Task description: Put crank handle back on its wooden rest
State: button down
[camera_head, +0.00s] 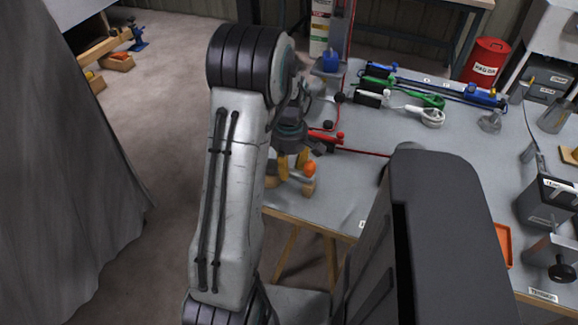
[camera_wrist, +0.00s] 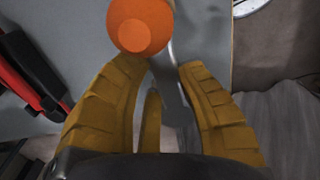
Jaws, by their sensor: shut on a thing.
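The crank handle shows as an orange round knob (camera_head: 309,168) just right of my gripper (camera_head: 292,166) in the head view. In the wrist view the knob (camera_wrist: 140,22) is large, just beyond the fingertips, with a pale metal part beside it. My gripper (camera_wrist: 160,72) is shut on the crank handle; its yellow-brown fingers hide most of the held part. The wooden rest (camera_head: 308,187) seems to be the tan blocks directly below the knob, near the table's left front corner. I cannot tell whether the handle touches it.
The grey table (camera_head: 345,200) extends right and back. A red tool (camera_head: 326,138) lies just behind the gripper. Floor lies left of the table edge.

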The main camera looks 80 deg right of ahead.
jog(key=shift+c, duration=1.9)
grip_release()
jog(key=shift+r, duration=0.2)
jog(key=shift+r+p, duration=3.05)
jog(key=shift+r, duration=0.8)
